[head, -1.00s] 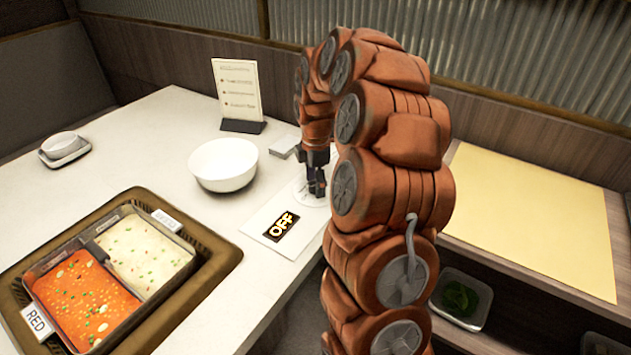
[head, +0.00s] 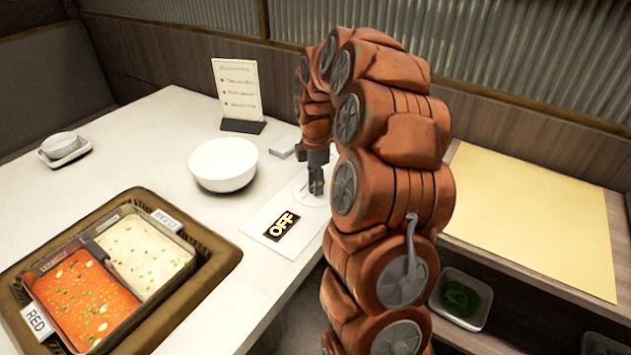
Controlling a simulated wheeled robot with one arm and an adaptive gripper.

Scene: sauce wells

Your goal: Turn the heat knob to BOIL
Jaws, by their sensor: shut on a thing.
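The heat knob's pale round dial (head: 312,199) sits on the white control panel near the table's right edge, largely covered by my gripper. My gripper (head: 316,187) points straight down over the dial, shut on the knob. The knob's grip itself is hidden between the fingers. The two-part pot (head: 187,273) holds red broth on the left and pale broth on the right, with a RED tag on its front left.
A white bowl (head: 223,165) stands left of my gripper. A menu stand (head: 238,95) and a small grey box (head: 283,147) are behind it. A small dish (head: 65,149) is far left. A yellow mat (head: 530,215) lies on the right shelf.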

